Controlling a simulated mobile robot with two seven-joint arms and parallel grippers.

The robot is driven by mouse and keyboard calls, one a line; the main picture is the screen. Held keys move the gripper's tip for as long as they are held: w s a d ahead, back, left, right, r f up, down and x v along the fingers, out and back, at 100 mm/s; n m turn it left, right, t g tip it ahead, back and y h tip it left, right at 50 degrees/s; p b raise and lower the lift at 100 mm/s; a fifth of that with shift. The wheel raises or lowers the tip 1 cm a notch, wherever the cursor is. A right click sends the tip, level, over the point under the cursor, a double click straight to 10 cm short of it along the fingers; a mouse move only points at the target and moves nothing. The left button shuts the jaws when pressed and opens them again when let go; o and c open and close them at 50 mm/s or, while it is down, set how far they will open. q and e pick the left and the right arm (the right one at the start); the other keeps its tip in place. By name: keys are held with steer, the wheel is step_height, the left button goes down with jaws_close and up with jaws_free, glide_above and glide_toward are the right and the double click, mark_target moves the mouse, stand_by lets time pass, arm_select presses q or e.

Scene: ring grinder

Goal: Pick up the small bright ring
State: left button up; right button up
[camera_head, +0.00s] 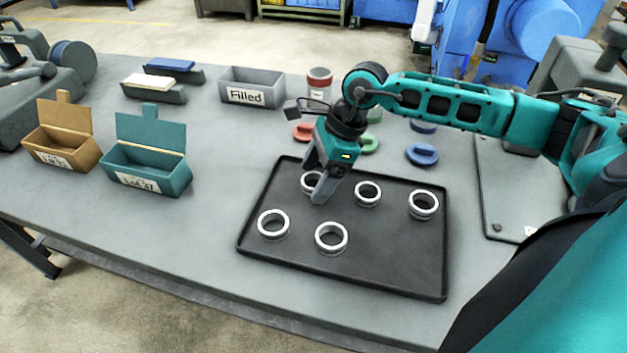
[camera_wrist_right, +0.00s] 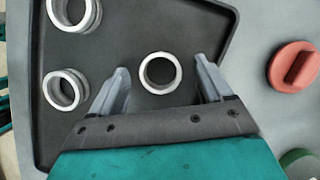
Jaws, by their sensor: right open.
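Several bright metal rings lie on the black tray (camera_head: 390,268). One bright ring (camera_wrist_right: 160,91) lies between my right gripper's two fingers (camera_wrist_right: 163,66) in the right wrist view, with a gap on each side. In the head view this ring (camera_head: 304,184) is at the tray's back left, partly hidden by the fingers. My right gripper (camera_head: 315,184) points down over it, open and empty. Whether the fingertips are at ring height I cannot tell. The other rings (camera_head: 368,204) look similar in size. My left gripper is not in view.
Red (camera_wrist_right: 294,84), green and blue knobbed pieces (camera_head: 422,154) lie behind the tray. A grey box marked Filled (camera_head: 252,98), a teal box (camera_head: 147,180) and a brown box (camera_head: 62,157) stand to the left. The table between the boxes and tray is clear.

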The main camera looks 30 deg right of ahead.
steer(key=shift+c, duration=0.3)
steer(key=c, duration=1)
steer(key=shift+c, duration=0.5)
steer(key=shift+r, duration=0.1)
